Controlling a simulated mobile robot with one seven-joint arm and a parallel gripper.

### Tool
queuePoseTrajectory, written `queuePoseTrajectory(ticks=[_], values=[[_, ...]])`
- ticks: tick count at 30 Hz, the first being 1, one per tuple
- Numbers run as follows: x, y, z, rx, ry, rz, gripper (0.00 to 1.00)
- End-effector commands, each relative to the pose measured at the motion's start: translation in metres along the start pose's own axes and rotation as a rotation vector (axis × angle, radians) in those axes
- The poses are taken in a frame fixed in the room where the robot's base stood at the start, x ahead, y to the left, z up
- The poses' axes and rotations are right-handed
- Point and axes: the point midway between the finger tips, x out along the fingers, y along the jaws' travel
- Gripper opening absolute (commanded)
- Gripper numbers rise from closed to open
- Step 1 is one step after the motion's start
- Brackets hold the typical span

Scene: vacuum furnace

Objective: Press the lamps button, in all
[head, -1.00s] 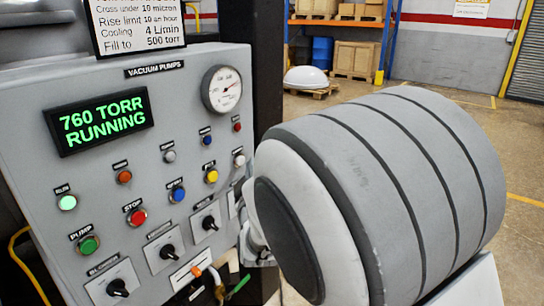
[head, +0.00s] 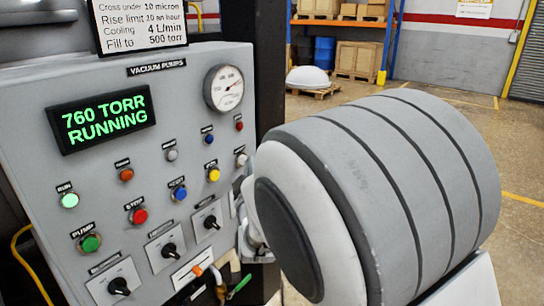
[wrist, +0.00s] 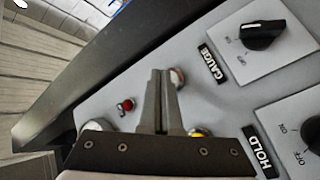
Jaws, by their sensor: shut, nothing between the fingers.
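The grey vacuum-pump panel (head: 40,130) carries several coloured buttons; their small labels are mostly unreadable in the head view, so I cannot tell which one is marked lamps. A small pale button (head: 242,160) sits at the panel's right side, close to my arm. In the wrist view, a pale pinkish button (wrist: 178,77) lies right beside the fingertips. My gripper (wrist: 160,72) is shut and empty, its fingers pointing at the panel; I cannot tell whether they touch it. A small red button (wrist: 126,105) lies left of the fingers and a yellow one (wrist: 198,132) lies right, partly hidden.
The display (head: 103,120) reads 760 TORR RUNNING. A round dial (head: 224,88) is at upper right of the panel. A black GAUGE knob (wrist: 263,35) stands out near the fingers. My arm fills the right side of the head view. Open floor and shelving lie behind.

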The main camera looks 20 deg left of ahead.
Motion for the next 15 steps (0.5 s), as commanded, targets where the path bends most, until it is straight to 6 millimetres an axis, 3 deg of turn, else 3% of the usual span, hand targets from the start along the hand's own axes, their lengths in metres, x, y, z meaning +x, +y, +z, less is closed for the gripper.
queuePoseTrajectory(ticks=[15], values=[[0.0032, -0.0027, -0.0025, 0.000, 0.001, -0.001, 0.00]])
